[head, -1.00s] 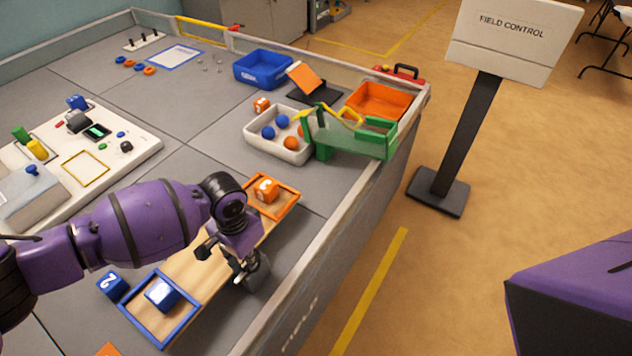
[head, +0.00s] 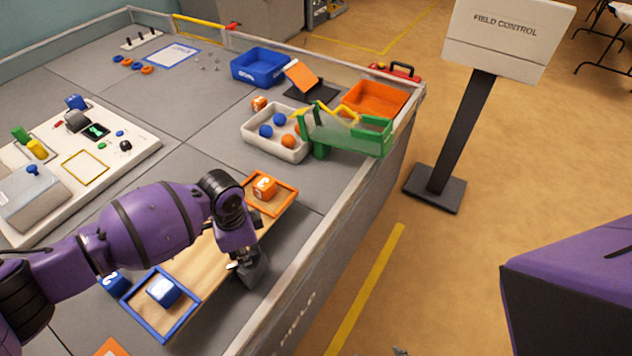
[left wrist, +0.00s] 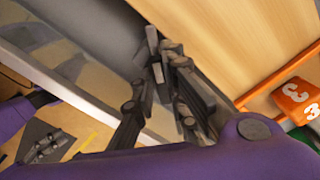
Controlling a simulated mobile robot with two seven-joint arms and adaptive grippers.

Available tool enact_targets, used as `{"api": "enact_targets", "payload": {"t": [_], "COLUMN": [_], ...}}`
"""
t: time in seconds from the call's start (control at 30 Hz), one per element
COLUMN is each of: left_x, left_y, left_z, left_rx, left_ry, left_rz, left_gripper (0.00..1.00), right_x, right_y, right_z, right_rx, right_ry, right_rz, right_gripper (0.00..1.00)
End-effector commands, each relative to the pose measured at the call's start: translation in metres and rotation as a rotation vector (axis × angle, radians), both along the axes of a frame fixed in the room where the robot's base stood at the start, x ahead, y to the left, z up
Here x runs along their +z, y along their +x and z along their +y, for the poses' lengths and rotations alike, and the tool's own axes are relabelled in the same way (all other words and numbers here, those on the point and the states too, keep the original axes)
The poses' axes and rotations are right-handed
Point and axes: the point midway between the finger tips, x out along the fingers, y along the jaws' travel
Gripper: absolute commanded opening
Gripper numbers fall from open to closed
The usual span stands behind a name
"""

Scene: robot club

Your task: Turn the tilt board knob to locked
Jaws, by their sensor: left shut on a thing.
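The tilt board (head: 208,275) is a wooden plank with a blue-framed tray (head: 190,314) at its near end and an orange-framed tray (head: 287,201) at its far end. A blue cube (head: 161,290) sits in the blue tray and an orange cube (head: 264,187) in the orange one. My left gripper (head: 238,266) is at the board's right long side, beside a dark grey block (head: 254,272). In the left wrist view its fingers (left wrist: 158,68) are closed around a small grey knob (left wrist: 152,42) next to the plank. The fingers hide much of the knob. Only a small grey tip (head: 400,352), perhaps my right gripper, shows.
Another blue cube (head: 113,284) lies left of the board, partly behind my arm. A white tray of balls (head: 262,143) and a green ramp (head: 345,138) stand beyond it. The raised table edge (head: 300,262) runs close along the right.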

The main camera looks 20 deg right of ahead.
Motion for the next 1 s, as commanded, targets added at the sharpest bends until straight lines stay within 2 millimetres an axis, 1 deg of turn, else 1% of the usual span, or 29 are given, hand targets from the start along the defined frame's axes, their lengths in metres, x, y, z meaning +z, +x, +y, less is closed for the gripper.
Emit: {"api": "enact_targets", "payload": {"t": [0.03, 0.6, 0.8, 1.0], "left_x": [0.0004, -0.0003, -0.0004, -0.0005], "left_y": [0.0004, 0.0045, 0.0054, 0.006], "left_z": [0.0005, -0.0016, -0.0021, -0.0026], "left_rx": [-0.043, -0.581, -0.743, -0.861], "left_ry": [0.001, 0.0, 0.0, 0.0], "left_rz": [0.0, 0.0, 0.001, 0.001], "left_gripper": [0.0, 0.0, 0.0, 0.0], "right_x": [0.0014, -0.0005, -0.0015, -0.0022], "right_y": [0.0039, 0.0023, 0.0018, 0.0017], "right_z": [0.0008, 0.0003, -0.0002, -0.0014], "right_rx": [0.002, 0.006, 0.006, 0.005], "right_ry": [0.001, -0.001, -0.002, -0.004], "right_rz": [-0.006, -0.003, -0.003, -0.004], "right_gripper": [0.64, 0.64, 0.64, 0.64]}}
